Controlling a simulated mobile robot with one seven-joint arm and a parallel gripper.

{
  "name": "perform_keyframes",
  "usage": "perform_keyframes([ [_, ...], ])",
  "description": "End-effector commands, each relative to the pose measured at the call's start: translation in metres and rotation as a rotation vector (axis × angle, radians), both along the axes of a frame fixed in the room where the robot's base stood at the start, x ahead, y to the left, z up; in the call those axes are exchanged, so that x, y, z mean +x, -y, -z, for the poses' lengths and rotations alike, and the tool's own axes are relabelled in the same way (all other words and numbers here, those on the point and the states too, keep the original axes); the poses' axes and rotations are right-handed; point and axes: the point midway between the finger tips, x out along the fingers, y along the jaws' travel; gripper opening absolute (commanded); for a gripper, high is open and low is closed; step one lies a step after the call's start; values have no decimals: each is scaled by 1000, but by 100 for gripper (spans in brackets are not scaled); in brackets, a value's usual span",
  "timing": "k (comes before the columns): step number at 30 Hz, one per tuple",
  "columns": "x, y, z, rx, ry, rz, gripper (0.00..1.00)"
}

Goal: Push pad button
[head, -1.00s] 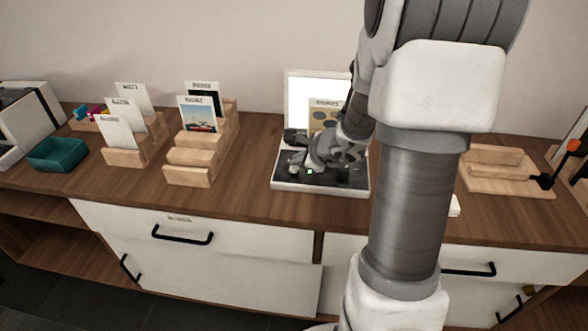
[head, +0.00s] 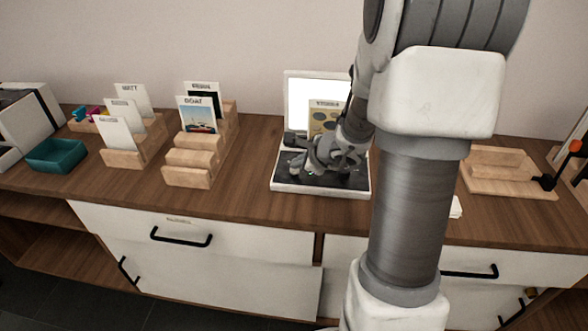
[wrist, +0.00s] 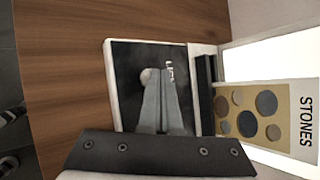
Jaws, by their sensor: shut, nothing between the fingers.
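The pad (head: 285,184) is a dark panel in a white frame, lying flat on the wooden counter in front of a white lit upright panel (head: 297,92). In the wrist view the pad's dark face (wrist: 128,60) carries a small round grey button (wrist: 148,76) and small white lettering. My gripper (head: 308,171) is low over the pad in the head view and hides part of it. In the wrist view my gripper (wrist: 165,78) is shut and empty, its tips right beside the button. I cannot tell whether they touch it.
A card reading STONES (wrist: 250,112) stands behind a dark bar (wrist: 205,85) at the pad's back. Wooden card racks (head: 190,160) and a teal tray (head: 57,156) are to the left. A wooden holder (head: 505,178) is to the right.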

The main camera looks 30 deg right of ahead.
Motion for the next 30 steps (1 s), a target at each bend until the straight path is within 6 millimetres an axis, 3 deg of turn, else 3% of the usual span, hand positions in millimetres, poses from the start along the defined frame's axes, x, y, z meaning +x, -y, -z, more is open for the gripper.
perform_keyframes([
  [30, 0, 0, -19, -1, 0, -1, 0],
])
